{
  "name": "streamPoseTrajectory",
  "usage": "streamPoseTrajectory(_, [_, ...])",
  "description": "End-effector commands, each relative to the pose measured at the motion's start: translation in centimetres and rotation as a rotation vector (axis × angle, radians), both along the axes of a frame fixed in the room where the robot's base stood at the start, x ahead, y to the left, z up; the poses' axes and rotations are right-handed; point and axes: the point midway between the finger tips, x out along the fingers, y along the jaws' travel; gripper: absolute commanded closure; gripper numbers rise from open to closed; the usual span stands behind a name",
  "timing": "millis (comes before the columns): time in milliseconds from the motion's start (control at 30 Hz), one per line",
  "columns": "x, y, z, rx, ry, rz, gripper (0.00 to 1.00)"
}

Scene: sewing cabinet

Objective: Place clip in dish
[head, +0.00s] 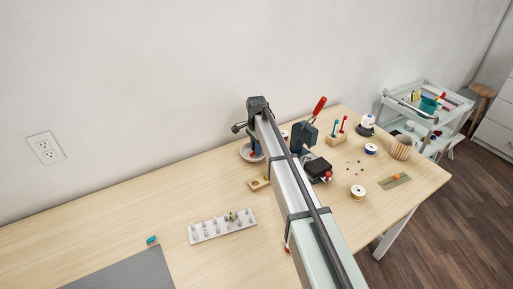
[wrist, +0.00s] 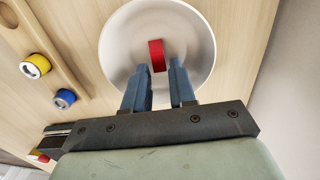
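A red clip (wrist: 157,54) is in the white round dish (wrist: 117,42), or just above its bottom. Its near end is between my fingertips in the wrist view. My gripper (wrist: 159,66) has its two blue fingers apart, with narrow gaps visible beside the clip. It reaches down over the dish's near rim.
A wooden holder (wrist: 62,58) with a yellow bobbin (wrist: 35,66) and a blue bobbin (wrist: 64,98) is left of the dish. A pegged white rack (head: 221,226) and teal piece (head: 151,240) lie nearer. Spools and tools fill the right side.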

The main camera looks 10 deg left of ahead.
Motion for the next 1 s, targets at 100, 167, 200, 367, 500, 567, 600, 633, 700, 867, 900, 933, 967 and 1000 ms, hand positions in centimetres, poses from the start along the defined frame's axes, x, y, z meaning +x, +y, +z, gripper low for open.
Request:
streamPoseTrajectory(100, [0.0, 0.0, 0.0, 0.0, 0.0, 0.0, 0.63])
streamPoseTrajectory(167, [0.0, 0.0, 0.0, 0.0, 0.0, 0.0, 0.58])
streamPoseTrajectory(200, [0.0, 0.0, 0.0, 0.0, 0.0, 0.0, 0.58])
streamPoseTrajectory(367, [0.0, 0.0, 0.0, 0.0, 0.0, 0.0, 0.58])
streamPoseTrajectory(500, [0.0, 0.0, 0.0, 0.0, 0.0, 0.0, 0.58])
streamPoseTrajectory(567, [0.0, 0.0, 0.0, 0.0, 0.0, 0.0, 0.58])
streamPoseTrajectory(600, [0.0, 0.0, 0.0, 0.0, 0.0, 0.0, 0.58])
streamPoseTrajectory(633, [0.0, 0.0, 0.0, 0.0, 0.0, 0.0, 0.58])
streamPoseTrajectory(700, [0.0, 0.0, 0.0, 0.0, 0.0, 0.0, 0.58])
streamPoseTrajectory(867, [0.0, 0.0, 0.5, 0.001, -0.001, 0.0, 0.58])
streamPoseTrajectory(900, [0.0, 0.0, 0.7, 0.001, -0.001, 0.0, 0.58])
streamPoseTrajectory(933, [0.0, 0.0, 1.0, 0.001, -0.001, 0.0, 0.58])
streamPoseTrajectory(967, [0.0, 0.0, 1.3, 0.001, -0.002, 0.0, 0.58])
streamPoseTrajectory(1000, [0.0, 0.0, 1.8, 0.001, -0.002, 0.0, 0.58])
